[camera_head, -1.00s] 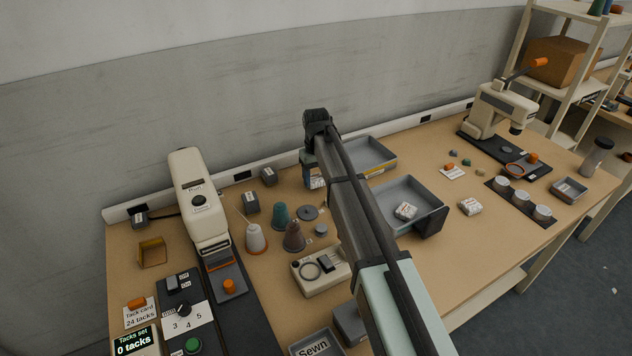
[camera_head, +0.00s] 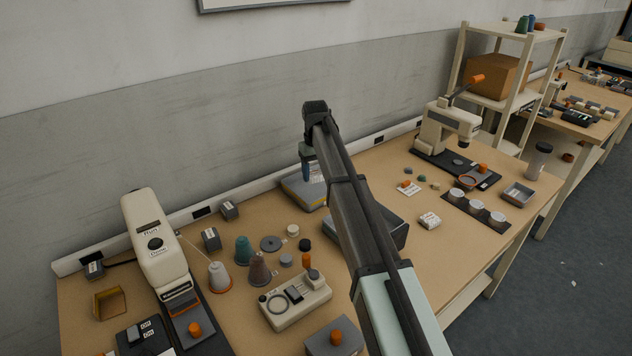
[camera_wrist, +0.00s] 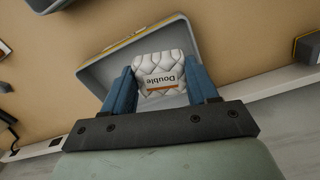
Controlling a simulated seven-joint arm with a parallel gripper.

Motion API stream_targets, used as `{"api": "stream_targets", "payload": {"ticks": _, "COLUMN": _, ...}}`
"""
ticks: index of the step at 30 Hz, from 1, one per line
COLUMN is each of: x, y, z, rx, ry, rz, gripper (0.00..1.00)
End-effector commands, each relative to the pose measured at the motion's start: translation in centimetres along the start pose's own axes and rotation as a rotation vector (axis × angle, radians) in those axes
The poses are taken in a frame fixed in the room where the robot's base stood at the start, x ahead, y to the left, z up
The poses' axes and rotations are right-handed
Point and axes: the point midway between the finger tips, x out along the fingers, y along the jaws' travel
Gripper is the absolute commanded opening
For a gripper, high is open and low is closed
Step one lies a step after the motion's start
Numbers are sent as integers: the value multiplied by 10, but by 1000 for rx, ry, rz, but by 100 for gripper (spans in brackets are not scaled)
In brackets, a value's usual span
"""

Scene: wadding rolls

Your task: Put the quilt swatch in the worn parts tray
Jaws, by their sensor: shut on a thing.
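The quilt swatch (camera_wrist: 160,69) is a white quilted piece with a label reading "Double" and an orange stripe. My gripper (camera_wrist: 160,78) is shut on it, with one blue finger at each side. In the wrist view a shallow grey tray (camera_wrist: 103,71) with a yellow strip on its rim lies behind the swatch. In the head view my gripper (camera_head: 312,174) is over or just in front of this tray (camera_head: 301,194) by the wall. The tray is partly hidden, and no name on it is readable. The gap between swatch and tray floor is unclear.
Another grey tray (camera_head: 396,232) is mostly hidden behind my arm. A white packet (camera_head: 430,220) lies right of it. Spools, such as a teal one (camera_head: 243,250), and a beige device (camera_head: 295,300) stand left of my arm. A beige machine (camera_head: 440,125) stands at the back right.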

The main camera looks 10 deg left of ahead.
Motion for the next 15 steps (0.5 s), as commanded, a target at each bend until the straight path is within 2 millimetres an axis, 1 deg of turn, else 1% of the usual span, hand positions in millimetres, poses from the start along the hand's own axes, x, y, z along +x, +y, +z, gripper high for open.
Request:
{"api": "stream_targets", "payload": {"ticks": 1, "x": -2, "y": 20, "z": -16, "rx": 12, "ry": 0, "rz": -1, "gripper": 30}}
{"api": "stream_targets", "payload": {"ticks": 3, "x": -3, "y": 33, "z": -28, "rx": 3, "ry": 0, "rz": -1, "gripper": 30}}
{"api": "stream_targets", "payload": {"ticks": 9, "x": -7, "y": 41, "z": -60, "rx": -96, "ry": 4, "rz": 1, "gripper": 30}}
{"api": "stream_targets", "payload": {"ticks": 11, "x": -8, "y": 42, "z": -64, "rx": -140, "ry": 6, "rz": 1, "gripper": 30}}
{"api": "stream_targets", "payload": {"ticks": 15, "x": -7, "y": 41, "z": -62, "rx": -210, "ry": 8, "rz": 2, "gripper": 30}}
